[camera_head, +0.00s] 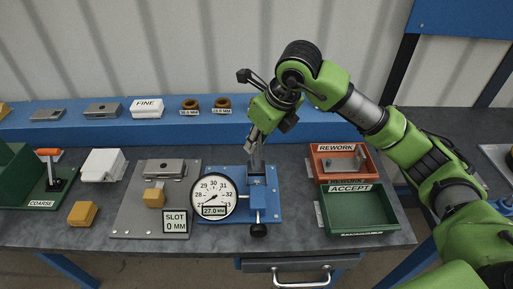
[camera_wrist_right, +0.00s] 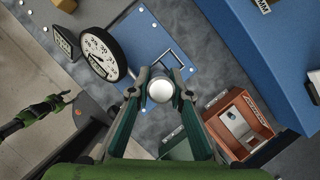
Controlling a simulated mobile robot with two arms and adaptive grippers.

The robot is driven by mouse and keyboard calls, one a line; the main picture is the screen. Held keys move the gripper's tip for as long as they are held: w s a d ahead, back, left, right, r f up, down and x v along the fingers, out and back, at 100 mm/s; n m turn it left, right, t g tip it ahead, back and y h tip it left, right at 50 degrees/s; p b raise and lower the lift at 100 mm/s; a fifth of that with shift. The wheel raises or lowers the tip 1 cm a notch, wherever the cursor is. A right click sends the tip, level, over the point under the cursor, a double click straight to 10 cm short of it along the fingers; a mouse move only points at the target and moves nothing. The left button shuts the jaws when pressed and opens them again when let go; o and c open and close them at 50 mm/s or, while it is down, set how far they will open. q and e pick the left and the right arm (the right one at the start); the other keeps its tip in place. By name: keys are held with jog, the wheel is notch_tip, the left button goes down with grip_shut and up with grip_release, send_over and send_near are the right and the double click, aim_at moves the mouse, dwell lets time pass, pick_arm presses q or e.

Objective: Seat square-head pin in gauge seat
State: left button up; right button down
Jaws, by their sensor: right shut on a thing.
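My right gripper (camera_head: 255,148) points down over the blue gauge stand (camera_head: 236,177), just above its seat block (camera_head: 258,196). In the right wrist view the two fingers (camera_wrist_right: 161,84) are closed on a pale, rounded metal piece, the pin (camera_wrist_right: 160,90). Its square head cannot be made out, and I cannot tell whether its lower end touches the seat. The dial gauge (camera_head: 212,196) stands left of the seat block, with a 27.0 mm readout. A green and black arm part (camera_wrist_right: 38,112), seemingly my left arm, shows small at the left of the wrist view; its jaws are unclear.
The orange rework tray (camera_head: 318,165) holds a metal part; the green accept tray (camera_head: 323,215) in front looks empty. A grey slot plate (camera_head: 130,215) with a yellow block (camera_head: 154,196) lies left of the gauge. A blue shelf (camera_head: 60,131) with several parts runs along the back.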

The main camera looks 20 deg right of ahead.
aim_at(256, 151)
pick_arm(q)
jog(key=r+p, duration=0.3)
jog(key=shift+s+r, duration=0.2)
jog(key=shift+s, duration=0.2)
pick_arm(e)
jog(key=w+f, duration=0.1)
jog(key=f, duration=0.1)
jog(key=w+f, duration=0.1)
jog(key=f, duration=0.2)
jog(key=w+d+f, duration=0.1)
jog(key=f, duration=0.1)
jog(key=shift+w+f, duration=0.25)
jog(key=shift+w, duration=0.1)
pick_arm(q)
jog(key=shift+f, duration=0.15)
pick_arm(e)
jog(key=shift+f, duration=0.1)
jog(key=c, duration=2.3)
grip_release()
jog(key=shift+s+f, duration=0.1)
jog(key=shift+f, duration=0.1)
jog(key=o, duration=0.5)
jog(key=shift+c, duration=0.2)
jog(key=shift+r, duration=0.1)
pick_arm(q)
jog(key=shift+w, duration=0.1)
